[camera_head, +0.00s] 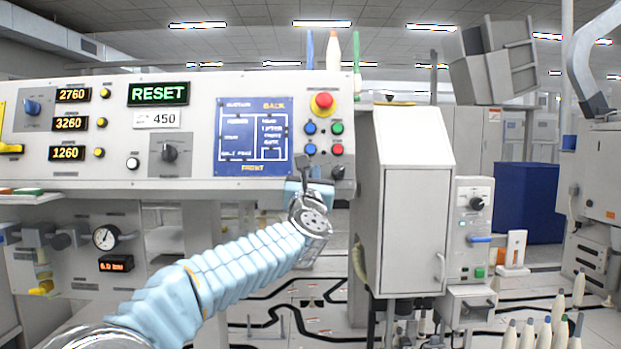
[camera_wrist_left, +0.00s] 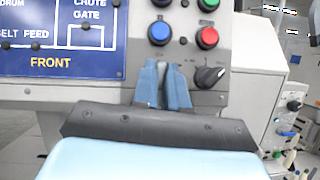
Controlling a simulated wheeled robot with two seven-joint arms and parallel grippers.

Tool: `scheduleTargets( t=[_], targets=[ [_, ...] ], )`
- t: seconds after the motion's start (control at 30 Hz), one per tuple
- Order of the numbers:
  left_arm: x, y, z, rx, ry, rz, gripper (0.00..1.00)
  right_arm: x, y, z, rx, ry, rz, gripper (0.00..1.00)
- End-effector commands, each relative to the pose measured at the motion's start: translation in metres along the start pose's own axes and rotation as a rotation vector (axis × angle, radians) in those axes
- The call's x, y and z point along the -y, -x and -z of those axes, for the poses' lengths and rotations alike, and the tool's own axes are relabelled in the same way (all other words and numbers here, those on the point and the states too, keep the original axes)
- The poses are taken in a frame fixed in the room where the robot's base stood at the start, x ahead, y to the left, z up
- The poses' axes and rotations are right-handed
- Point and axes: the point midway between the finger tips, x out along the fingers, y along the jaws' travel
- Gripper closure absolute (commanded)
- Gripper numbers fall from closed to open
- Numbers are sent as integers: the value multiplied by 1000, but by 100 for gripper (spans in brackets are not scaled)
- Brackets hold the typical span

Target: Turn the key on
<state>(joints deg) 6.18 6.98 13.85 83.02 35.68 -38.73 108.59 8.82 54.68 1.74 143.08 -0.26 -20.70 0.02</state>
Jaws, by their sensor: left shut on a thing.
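My left gripper (camera_head: 307,172) is at the lower right of the control panel (camera_head: 200,172), below the coloured buttons. In the left wrist view its two blue fingers (camera_wrist_left: 166,80) are close together against the panel front. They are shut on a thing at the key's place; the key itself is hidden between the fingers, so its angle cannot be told. A black rotary knob (camera_wrist_left: 208,77) sits just right of the fingers, apart from them, its pointer toward the upper right. My right gripper is in neither view.
Blue (camera_wrist_left: 159,33) and red (camera_wrist_left: 206,38) buttons sit just above the fingers. A red emergency stop (camera_head: 322,101) is higher up. A blue diagram plate (camera_head: 252,135) is to the left. A grey cabinet (camera_head: 412,200) stands close on the right. Several bobbins (camera_head: 545,332) stand at lower right.

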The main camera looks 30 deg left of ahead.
Motion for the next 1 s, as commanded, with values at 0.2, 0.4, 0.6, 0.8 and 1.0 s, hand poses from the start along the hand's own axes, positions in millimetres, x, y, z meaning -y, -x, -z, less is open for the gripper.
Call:
scheduleTargets(
  t=[0.2,0.4,0.6,0.8,1.0],
  targets=[
    [-3,1,-3,9,-78,55,100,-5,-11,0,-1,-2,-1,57],
    [-5,0,-5,11,-218,155,100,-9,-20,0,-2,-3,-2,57],
    [-6,-2,-8,10,-372,267,100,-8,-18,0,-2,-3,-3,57],
    [-7,-3,-10,9,-500,361,100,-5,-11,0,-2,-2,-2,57],
    [-6,-3,-12,11,-589,430,100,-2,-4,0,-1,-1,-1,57]
  ],
)
